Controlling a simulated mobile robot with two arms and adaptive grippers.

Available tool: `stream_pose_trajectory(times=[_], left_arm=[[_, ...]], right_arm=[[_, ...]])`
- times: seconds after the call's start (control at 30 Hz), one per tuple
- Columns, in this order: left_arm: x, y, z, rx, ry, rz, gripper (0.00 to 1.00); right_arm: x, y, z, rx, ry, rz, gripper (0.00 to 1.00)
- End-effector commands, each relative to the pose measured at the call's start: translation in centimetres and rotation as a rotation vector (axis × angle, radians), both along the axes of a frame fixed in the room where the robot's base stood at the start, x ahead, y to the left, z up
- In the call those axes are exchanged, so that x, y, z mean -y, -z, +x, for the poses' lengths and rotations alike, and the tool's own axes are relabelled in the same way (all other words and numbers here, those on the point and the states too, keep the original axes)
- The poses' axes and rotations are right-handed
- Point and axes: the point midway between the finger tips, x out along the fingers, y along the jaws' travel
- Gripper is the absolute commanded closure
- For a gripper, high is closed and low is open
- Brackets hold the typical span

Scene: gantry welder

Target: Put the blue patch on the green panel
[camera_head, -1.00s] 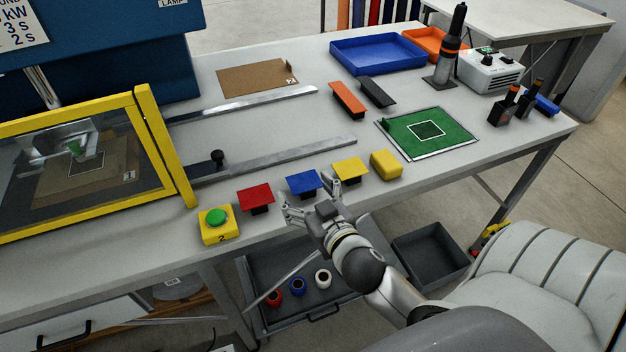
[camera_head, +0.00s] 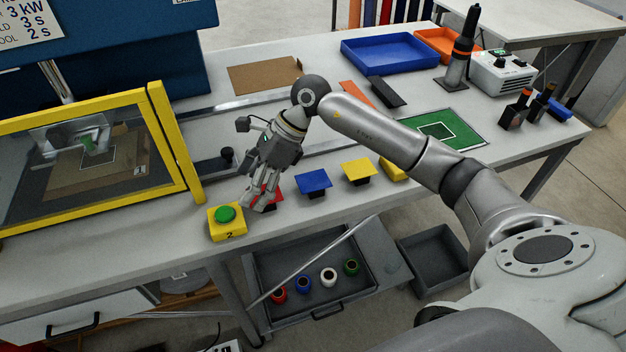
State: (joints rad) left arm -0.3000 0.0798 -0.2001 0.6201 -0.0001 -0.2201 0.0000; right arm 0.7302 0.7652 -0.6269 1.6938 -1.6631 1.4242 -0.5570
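The blue patch (camera_head: 313,180), a flat square on a dark block, stands near the table's front edge, between the red patch (camera_head: 277,193) and the yellow patch (camera_head: 358,170). The green panel (camera_head: 462,136) with a white square outline lies farther right and back, partly hidden by my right arm. My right gripper (camera_head: 257,208) points down left of the blue patch, at the red patch and close to the yellow box with the green button (camera_head: 225,214). It partly covers the red patch; its finger gap and any contact are unclear. My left gripper is not in view.
The yellow-framed window (camera_head: 172,142) of the welder stands at left. Metal rails (camera_head: 318,147) run along the table. A blue tray (camera_head: 388,50), orange patch (camera_head: 353,92), dark patch (camera_head: 386,92) and black tool stand (camera_head: 457,70) are farther back.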

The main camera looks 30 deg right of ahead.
Motion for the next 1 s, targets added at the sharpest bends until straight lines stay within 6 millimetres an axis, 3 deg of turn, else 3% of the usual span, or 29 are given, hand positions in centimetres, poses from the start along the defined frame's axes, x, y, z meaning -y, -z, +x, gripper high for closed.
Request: stream_pose_trajectory(times=[0.03,0.1,0.2,0.33,0.47,0.7,1.0], left_arm=[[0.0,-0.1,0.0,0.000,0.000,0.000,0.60],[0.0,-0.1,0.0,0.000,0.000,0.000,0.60],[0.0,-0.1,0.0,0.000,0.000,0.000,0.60],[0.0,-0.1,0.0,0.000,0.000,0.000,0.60],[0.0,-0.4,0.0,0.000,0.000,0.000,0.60],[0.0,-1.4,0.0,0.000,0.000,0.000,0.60],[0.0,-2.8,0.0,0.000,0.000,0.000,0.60]], right_arm=[[3.5,-0.4,0.7,0.021,-0.034,-0.132,0.18],[8.0,-0.8,1.0,0.020,-0.084,-0.299,0.18],[13.3,-2.1,0.9,-0.005,-0.132,-0.478,0.18],[17.4,-3.5,0.5,-0.045,-0.161,-0.606,0.18],[18.6,-3.3,0.1,-0.064,-0.174,-0.646,0.18],[18.6,0.4,0.1,-0.066,-0.173,-0.645,0.18],[18.3,2.8,0.2,-0.066,-0.173,-0.642,0.18]])
